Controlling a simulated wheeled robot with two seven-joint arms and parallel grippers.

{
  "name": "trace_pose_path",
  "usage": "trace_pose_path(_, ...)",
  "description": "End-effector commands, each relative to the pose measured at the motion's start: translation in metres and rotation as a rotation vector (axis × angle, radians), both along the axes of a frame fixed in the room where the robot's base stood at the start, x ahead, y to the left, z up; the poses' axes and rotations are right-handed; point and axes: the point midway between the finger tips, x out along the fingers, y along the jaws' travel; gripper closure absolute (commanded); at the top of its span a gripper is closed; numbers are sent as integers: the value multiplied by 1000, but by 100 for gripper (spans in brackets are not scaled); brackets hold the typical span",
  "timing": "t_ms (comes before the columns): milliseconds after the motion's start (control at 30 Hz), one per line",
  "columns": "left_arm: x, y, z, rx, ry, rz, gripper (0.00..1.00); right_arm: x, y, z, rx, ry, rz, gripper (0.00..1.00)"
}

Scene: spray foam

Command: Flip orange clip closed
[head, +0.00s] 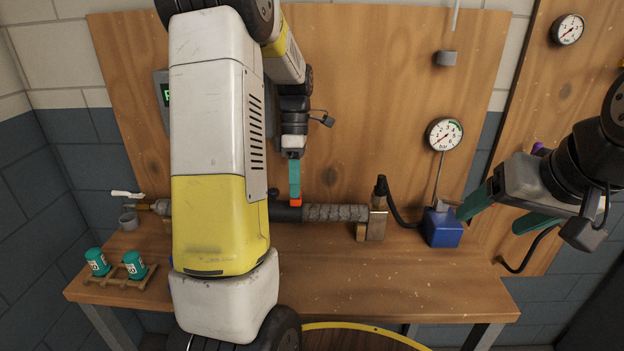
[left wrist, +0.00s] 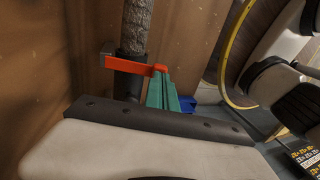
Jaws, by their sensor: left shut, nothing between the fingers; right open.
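The orange clip (head: 295,202) sits on the dark section of the horizontal pipe (head: 340,213) in the head view. In the left wrist view the orange clip (left wrist: 140,66) lies across the pipe as a flat bar. My left gripper (head: 295,195) is shut and empty, with its green fingertips at the clip's end. In the left wrist view the left gripper (left wrist: 160,78) seems to touch the clip's right end. My right gripper (head: 488,218) is open and empty at the right, away from the pipe. My left arm hides part of the pipe and bench.
A blue box (head: 442,227) stands on the bench (head: 390,275) near the right gripper, below a gauge (head: 444,134). Two green-capped bottles in a wooden rack (head: 120,280) are at the left. A grey cup (head: 128,221) stands behind them. The bench front right is clear.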

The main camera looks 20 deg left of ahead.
Motion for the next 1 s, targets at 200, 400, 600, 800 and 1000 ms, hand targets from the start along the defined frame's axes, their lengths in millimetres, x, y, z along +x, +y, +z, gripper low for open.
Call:
trace_pose_path(200,0,0,0,0,0,0,100,0,0,0,0,0,0,26)
trace_pose_path(400,-7,-3,-8,0,3,-1,100,0,0,0,0,0,0,26)
trace_pose_path(600,-16,-4,-24,-1,2,0,100,0,0,0,0,0,0,26)
trace_pose_path(800,-16,-4,-25,-1,4,1,100,0,0,0,0,0,0,26)
trace_pose_path(1000,-16,-4,-22,0,4,1,100,0,0,0,0,0,0,26)
